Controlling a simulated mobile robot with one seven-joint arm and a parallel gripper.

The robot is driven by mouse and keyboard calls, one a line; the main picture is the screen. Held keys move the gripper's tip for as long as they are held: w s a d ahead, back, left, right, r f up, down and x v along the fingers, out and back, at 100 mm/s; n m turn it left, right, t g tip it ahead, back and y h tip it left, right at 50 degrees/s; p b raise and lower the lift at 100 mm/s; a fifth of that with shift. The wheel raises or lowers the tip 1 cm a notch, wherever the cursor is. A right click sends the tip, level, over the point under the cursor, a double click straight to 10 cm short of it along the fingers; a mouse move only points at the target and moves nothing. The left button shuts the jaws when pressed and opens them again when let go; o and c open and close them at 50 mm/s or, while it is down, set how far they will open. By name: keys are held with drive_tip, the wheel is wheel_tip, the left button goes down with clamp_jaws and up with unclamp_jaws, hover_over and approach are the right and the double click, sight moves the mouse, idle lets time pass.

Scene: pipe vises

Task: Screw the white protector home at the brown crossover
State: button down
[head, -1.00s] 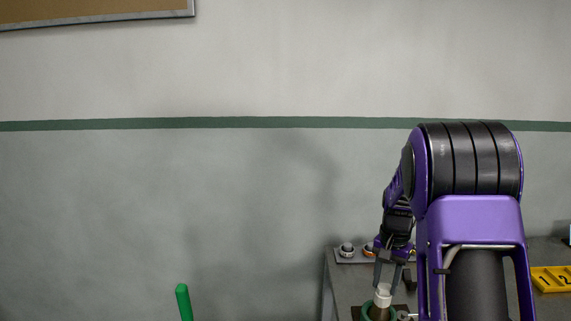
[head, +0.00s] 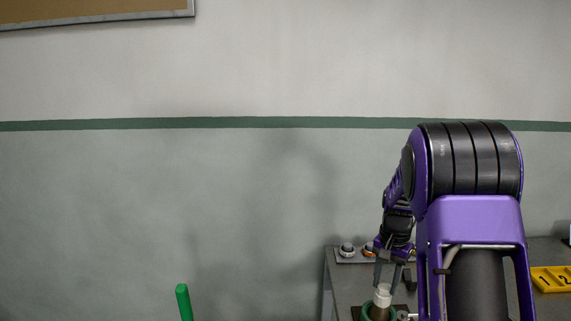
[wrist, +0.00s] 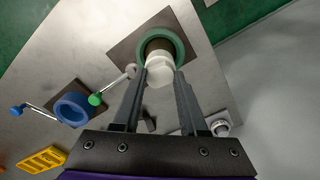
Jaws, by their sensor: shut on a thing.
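The white protector (head: 383,291) sits upright at the top of the brown crossover (head: 379,311), which stands in a green vise. In the wrist view the white protector (wrist: 158,68) lies between my fingertips, with a little of the brown crossover (wrist: 158,46) showing beyond it inside the green ring (wrist: 183,43). My gripper (wrist: 160,76) is shut on the protector from above; it also shows in the head view (head: 385,284). The threads between protector and crossover are hidden, so I cannot tell how far it is screwed on.
A blue vise (wrist: 74,108) with a handle stands beside the green one on the grey table (head: 342,281). A yellow numbered rack (head: 551,280) is at the right. Small ring-like parts (head: 347,250) stand at the table's back edge. A green post (head: 184,301) rises at lower left.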

idle(0.5)
drive_tip(key=m+p, duration=0.1)
drive_tip(key=m, duration=0.7)
drive_tip(key=shift+c, duration=1.9)
unclamp_jaws()
drive_tip(key=shift+r, duration=0.1)
